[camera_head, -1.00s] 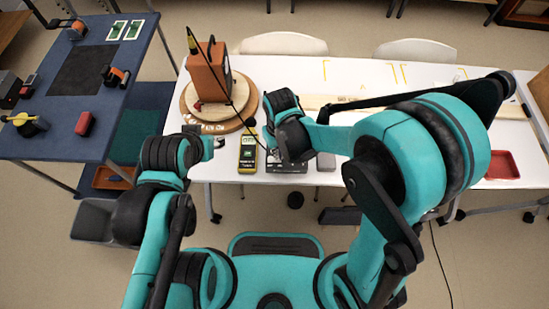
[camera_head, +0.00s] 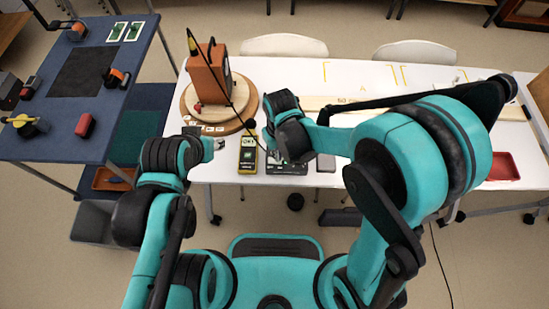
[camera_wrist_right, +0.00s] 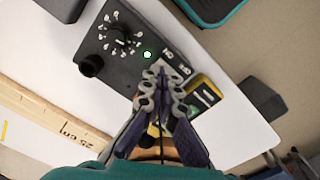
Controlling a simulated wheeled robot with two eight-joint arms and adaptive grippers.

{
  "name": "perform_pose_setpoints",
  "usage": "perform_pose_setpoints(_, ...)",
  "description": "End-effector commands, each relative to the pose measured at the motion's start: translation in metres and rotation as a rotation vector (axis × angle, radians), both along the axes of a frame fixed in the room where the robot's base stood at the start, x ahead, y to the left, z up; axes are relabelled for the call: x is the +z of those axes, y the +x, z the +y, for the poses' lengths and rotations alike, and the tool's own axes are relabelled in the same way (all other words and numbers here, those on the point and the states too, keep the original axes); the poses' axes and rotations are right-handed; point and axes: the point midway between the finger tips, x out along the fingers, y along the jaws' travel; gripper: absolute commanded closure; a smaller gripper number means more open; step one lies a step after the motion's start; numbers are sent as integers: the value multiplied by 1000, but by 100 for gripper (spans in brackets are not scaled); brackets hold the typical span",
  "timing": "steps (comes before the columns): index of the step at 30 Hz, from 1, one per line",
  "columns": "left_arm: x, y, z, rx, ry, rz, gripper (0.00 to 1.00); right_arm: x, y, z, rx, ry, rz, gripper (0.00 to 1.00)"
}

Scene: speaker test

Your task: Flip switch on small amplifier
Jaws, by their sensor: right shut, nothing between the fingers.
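The small amplifier (camera_head: 287,169) is a dark box near the front edge of the white table, partly covered by my right gripper (camera_head: 275,156). In the right wrist view the amplifier (camera_wrist_right: 98,62) shows a dial knob with white marks, a black round socket or knob, a lit green light and small white labels. My right gripper (camera_wrist_right: 160,78) is shut and empty, its fingertips at the labelled end of the panel beside the light. They hide the switch; contact cannot be told. My left gripper (camera_head: 217,144) hangs near the table's front edge, holding nothing visible; its jaws are unclear.
A yellow meter (camera_head: 248,168) with a green display lies left of the amplifier. A grey block (camera_head: 326,162) lies to its right. An orange-brown speaker box (camera_head: 207,75) stands on a round wooden turntable (camera_head: 245,110). A wooden ruler (camera_wrist_right: 45,118) lies behind the amplifier.

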Motion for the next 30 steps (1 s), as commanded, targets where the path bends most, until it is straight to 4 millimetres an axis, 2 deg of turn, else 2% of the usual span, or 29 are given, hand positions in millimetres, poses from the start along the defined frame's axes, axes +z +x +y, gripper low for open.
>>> perform_pose_setpoints(1, 7, 0, 0, 0, 0, 0, 60, 8, 0, 0, 0, 0, 0, 100)
perform_pose_setpoints(18, 43, 0, 0, 0, 0, 0, 60, 56, 0, 0, 0, 0, 0, 100)
perform_pose_setpoints(30, 45, 0, 0, 0, 0, 0, 60, 58, 0, 0, 0, 0, 0, 100)
